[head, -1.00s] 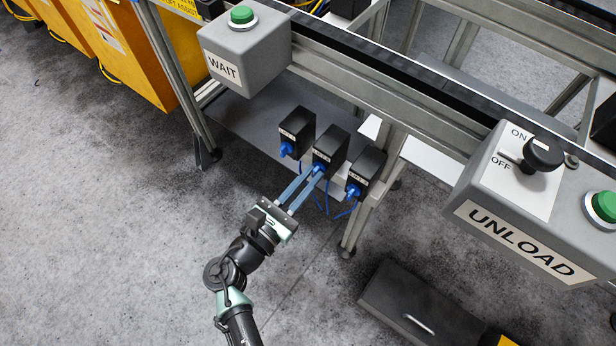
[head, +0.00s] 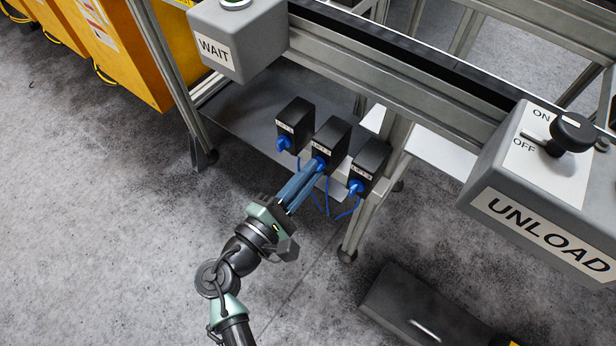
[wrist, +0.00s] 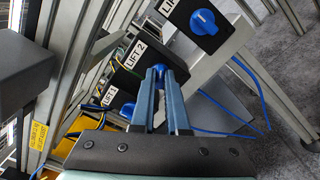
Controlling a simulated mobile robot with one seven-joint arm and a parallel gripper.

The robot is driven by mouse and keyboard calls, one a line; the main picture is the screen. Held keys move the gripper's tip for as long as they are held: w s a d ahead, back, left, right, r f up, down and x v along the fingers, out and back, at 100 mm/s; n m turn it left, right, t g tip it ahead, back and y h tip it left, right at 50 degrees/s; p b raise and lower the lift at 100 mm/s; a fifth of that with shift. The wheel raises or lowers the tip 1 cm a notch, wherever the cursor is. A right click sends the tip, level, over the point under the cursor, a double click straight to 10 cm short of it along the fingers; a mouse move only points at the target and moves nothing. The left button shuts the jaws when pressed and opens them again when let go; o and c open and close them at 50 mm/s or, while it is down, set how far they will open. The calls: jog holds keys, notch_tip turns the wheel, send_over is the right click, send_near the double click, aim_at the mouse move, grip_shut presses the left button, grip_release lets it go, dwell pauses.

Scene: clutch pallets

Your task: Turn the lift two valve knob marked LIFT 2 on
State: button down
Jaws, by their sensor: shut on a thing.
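The LIFT 2 valve is the middle of three black boxes (head: 331,136), with a white label and a blue knob (head: 318,165) on its front. In the wrist view the LIFT 2 label (wrist: 134,56) shows, and its blue knob (wrist: 157,70) sits between my fingertips, mostly hidden by them. My gripper (head: 316,168) reaches up from below with its long blue-grey fingers shut on that knob. It also shows in the wrist view (wrist: 159,72). The fingers cover the knob's pointer, so I cannot tell its setting.
The LIFT 1 box (head: 296,118) stands left, the LIFT 3 box (head: 371,159) right, each with a blue knob close to my fingers. Blue hoses hang below. A grey WAIT box (head: 237,45) and UNLOAD box (head: 500,185) jut from the frame above. Floor at left is clear.

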jog(key=shift+f+m+b, duration=0.2)
jog(key=shift+m+b, duration=1.8)
jog(key=shift+m, duration=1)
jog(key=c, duration=0.9)
grip_release()
jog(key=shift+r, duration=0.1)
jog(key=shift+s+a, duration=0.1)
jog(key=p+v, duration=0.2)
jog(key=v, duration=1)
jog(key=shift+s+a, duration=0.2)
jog(key=shift+s, duration=0.15)
